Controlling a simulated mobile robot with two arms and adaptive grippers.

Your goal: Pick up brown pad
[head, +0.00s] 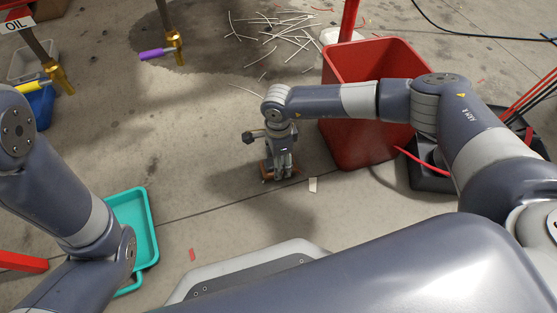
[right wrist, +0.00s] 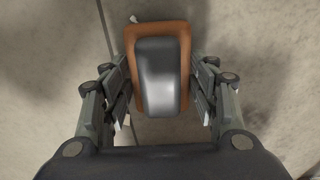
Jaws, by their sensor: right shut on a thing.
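The brown pad (right wrist: 158,29) is between the two fingers of my right gripper (right wrist: 163,92) in the right wrist view. It is a brown rounded rectangle with a dark grey raised block on its upper face. In the head view my right gripper (head: 278,168) points down, shut on the pad, whose brown edge (head: 266,174) shows at the fingertips. I cannot tell whether the pad touches the floor. My left arm shows at the left, but its gripper is out of view.
A red bin (head: 360,135) stands just right of my right gripper. A teal tray (head: 147,225) lies at lower left. White sticks (head: 285,35) are scattered at the back. Floor left of the gripper is clear.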

